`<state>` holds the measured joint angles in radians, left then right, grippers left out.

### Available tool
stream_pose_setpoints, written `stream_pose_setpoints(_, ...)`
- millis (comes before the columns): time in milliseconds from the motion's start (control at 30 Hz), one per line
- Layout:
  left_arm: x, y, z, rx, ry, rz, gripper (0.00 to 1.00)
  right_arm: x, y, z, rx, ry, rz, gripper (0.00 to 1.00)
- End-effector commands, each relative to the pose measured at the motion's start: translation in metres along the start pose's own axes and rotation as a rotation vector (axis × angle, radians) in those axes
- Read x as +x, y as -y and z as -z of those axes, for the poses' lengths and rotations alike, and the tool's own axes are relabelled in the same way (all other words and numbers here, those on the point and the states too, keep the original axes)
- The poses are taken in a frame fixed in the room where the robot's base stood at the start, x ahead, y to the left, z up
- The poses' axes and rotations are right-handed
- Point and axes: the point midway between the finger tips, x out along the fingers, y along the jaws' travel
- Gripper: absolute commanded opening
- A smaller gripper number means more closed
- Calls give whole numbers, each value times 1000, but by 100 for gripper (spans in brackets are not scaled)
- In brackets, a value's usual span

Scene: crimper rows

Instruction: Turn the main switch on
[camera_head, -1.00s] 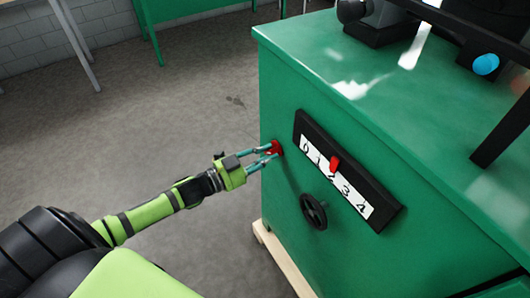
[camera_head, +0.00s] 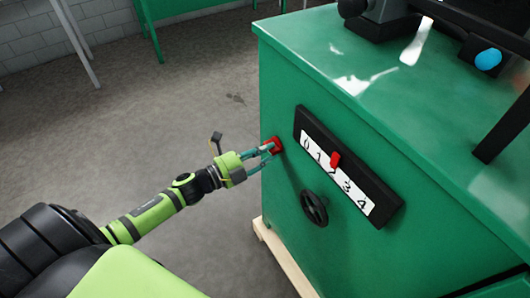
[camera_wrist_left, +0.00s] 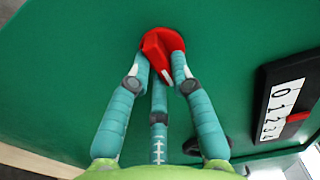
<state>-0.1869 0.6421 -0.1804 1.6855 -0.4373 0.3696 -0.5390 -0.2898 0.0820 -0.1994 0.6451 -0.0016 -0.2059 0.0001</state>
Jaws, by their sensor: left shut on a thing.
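The main switch is a red rotary knob (camera_head: 275,145) on the left part of the green cabinet's front face. It also shows in the left wrist view (camera_wrist_left: 158,42), with a raised grip and a small white mark. My left gripper (camera_head: 268,149) is at the knob, its teal fingers shut on the knob's grip. In the left wrist view the fingers (camera_wrist_left: 163,68) stand on both sides of the grip, and a further finger lies below it. The fingers hide part of the knob. My right gripper is not in view.
Right of the knob is a black scale panel (camera_head: 348,170) with numbers and a red slider (camera_head: 336,159). A black handwheel (camera_head: 314,208) sticks out below it. Dark equipment (camera_head: 385,20) stands on the cabinet top (camera_head: 350,70). The floor left of the cabinet is open.

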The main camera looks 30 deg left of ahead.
Motion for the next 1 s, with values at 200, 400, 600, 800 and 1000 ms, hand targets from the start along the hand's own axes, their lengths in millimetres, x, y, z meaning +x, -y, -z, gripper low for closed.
stream_pose_setpoints(200,0,0,0,44,-2,1,0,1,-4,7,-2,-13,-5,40)
stream_pose_setpoints(400,0,0,0,55,-2,1,0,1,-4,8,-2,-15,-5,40)
stream_pose_setpoints(600,0,0,0,55,-2,1,0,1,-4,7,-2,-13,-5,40)
stream_pose_setpoints(800,0,0,0,54,-2,0,46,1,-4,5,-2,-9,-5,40)
stream_pose_setpoints(1000,0,0,0,52,-1,0,46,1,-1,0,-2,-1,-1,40)
